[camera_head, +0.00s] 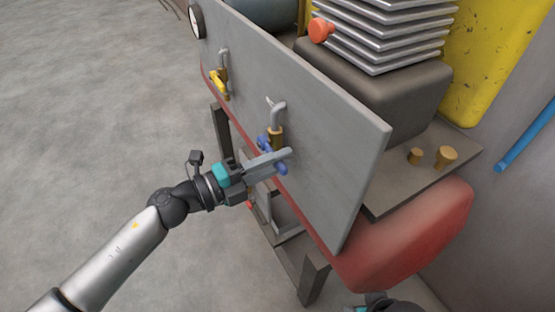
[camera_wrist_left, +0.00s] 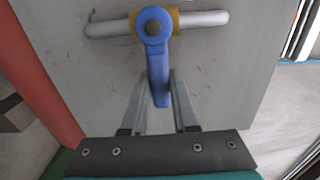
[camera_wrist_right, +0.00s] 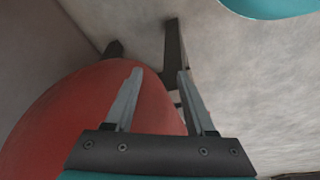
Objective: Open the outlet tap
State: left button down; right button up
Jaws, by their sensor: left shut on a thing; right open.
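The tap with a blue lever handle (camera_head: 265,143) sits on a brass body (camera_head: 276,132) on a bent metal pipe (camera_head: 279,110), fixed to the grey panel (camera_head: 330,150). My left gripper (camera_head: 284,158) is at the blue handle. In the left wrist view the handle (camera_wrist_left: 156,60) points down between the fingers (camera_wrist_left: 160,105), which are shut on its lower end. A second tap with a yellow handle (camera_head: 218,84) is further left on the panel. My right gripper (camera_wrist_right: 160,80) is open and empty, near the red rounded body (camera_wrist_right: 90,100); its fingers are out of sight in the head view.
A round gauge (camera_head: 197,20) is at the panel's far left end. Behind the panel stand a finned block (camera_head: 385,35), an orange-red knob (camera_head: 321,30) and brass fittings (camera_head: 446,157). A red tank (camera_head: 415,240) is below. Open concrete floor (camera_head: 90,100) lies to the left.

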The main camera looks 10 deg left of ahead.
jog(key=shift+r, duration=0.1)
